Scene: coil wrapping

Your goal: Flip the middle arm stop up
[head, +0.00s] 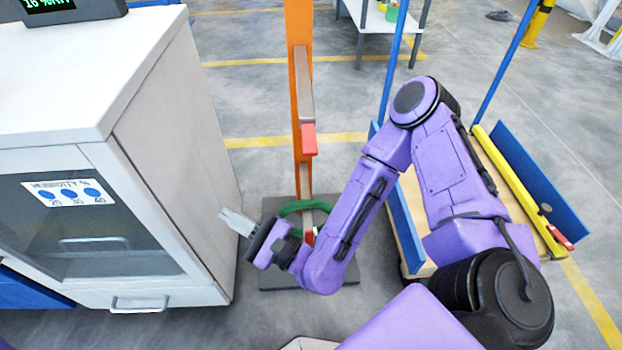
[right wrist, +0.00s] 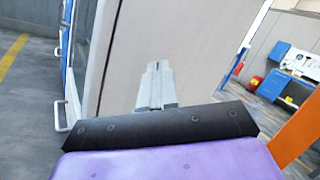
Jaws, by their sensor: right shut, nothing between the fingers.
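An orange post (head: 299,60) stands upright on a dark base plate (head: 280,280). It carries a grey arm with a red arm stop (head: 309,139) at its end. Lower down, a second red stop (head: 309,237) shows partly behind my right arm, and a green coil (head: 302,207) hangs around the arm there. I cannot tell which stop is the middle one. My right gripper (head: 238,222) is shut and empty, left of the post and close to the cabinet's side. In the right wrist view its shut fingers (right wrist: 155,82) point at the cabinet wall. My left gripper is out of view.
A white cabinet (head: 165,150) with a glass door fills the left. A cart with blue posts and a blue side panel (head: 525,180) stands right, behind my arm. A yellow bar (head: 515,190) lies along the cart. The floor behind the post is clear.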

